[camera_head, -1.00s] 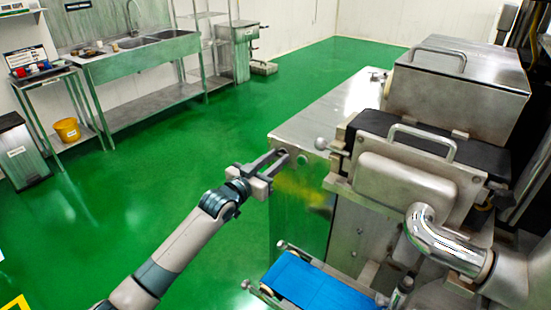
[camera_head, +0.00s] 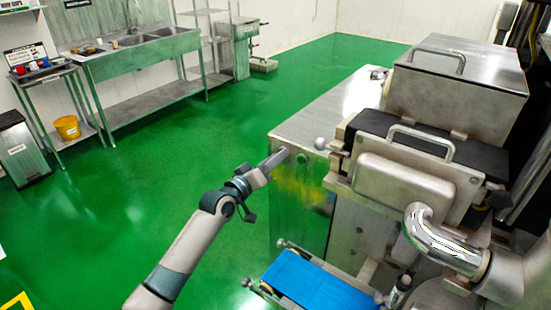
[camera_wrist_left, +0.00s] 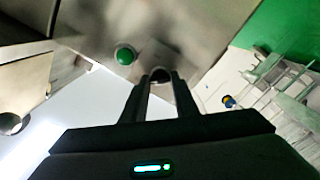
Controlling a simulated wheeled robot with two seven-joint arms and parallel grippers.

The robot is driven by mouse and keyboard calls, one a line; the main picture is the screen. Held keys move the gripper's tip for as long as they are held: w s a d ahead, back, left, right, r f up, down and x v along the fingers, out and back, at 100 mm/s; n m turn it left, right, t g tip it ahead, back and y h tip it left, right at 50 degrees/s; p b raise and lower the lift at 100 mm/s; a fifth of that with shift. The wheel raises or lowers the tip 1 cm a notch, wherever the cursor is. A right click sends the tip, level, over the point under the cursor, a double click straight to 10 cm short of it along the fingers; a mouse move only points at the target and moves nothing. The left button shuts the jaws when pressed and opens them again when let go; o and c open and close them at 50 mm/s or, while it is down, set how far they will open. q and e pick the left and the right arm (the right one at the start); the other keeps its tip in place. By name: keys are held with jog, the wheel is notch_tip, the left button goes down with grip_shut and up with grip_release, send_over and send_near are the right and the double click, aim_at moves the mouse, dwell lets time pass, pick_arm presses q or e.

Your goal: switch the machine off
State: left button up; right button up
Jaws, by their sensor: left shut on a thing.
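The steel machine (camera_head: 330,115) stands at the right, with a control face toward the green floor. A round green button (camera_head: 302,159) sits on that face; it also shows in the left wrist view (camera_wrist_left: 125,56). Beside it is a dark round knob (camera_wrist_left: 160,75), which my gripper hides in the head view. My left gripper (camera_head: 280,157) reaches the face from the left, turned on edge. In the wrist view its fingertips (camera_wrist_left: 160,80) are shut on the dark knob, just beside the green button. My right gripper is not in view.
A curved chrome pipe (camera_head: 440,243) and a metal hopper (camera_head: 455,85) are at the right. Open green floor (camera_head: 150,190) lies to the left, with a sink bench (camera_head: 140,48) behind.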

pick_arm(q)
jog(key=shift+f, duration=0.15)
jog(key=o, duration=1.1)
jog(key=shift+c, duration=0.2)
jog(key=shift+s, duration=0.1)
jog(key=b+v, duration=0.3)
jog(key=v, duration=1.4)
jog(key=shift+b, duration=0.4)
jog(key=shift+a, duration=0.1)
